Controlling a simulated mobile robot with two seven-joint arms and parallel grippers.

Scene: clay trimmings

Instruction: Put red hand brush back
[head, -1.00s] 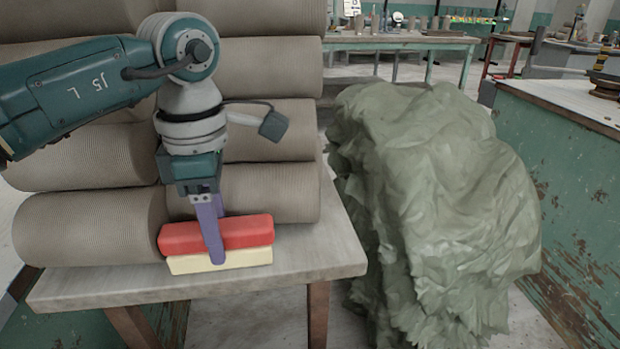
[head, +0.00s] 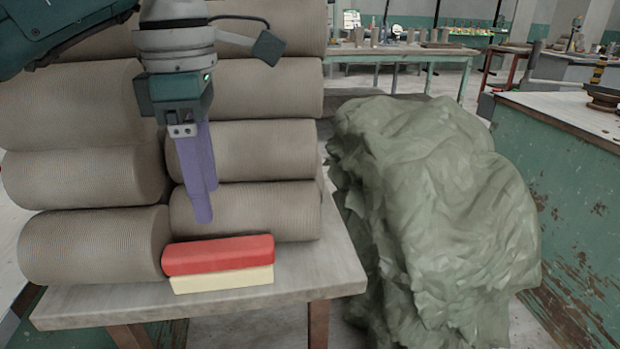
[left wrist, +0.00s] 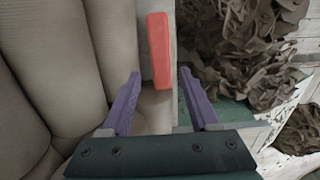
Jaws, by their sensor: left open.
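The red hand brush (head: 218,254) lies on the front part of a grey table, its red back up and its cream bristles (head: 222,280) showing below. In the left wrist view the red brush (left wrist: 159,50) shows ahead of the fingers, between their lines. My left gripper (head: 203,205) hangs above the brush and a little to its left, purple fingers pointing down. It is open and empty, apart from the brush. My right gripper is in neither view.
The table (head: 330,268) holds stacked ribbed tan rolls (head: 245,212) right behind the brush. A large crumpled green-grey heap (head: 430,190) stands to the right of the table. A worn green bench (head: 565,190) is farther right. The table's front right corner is clear.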

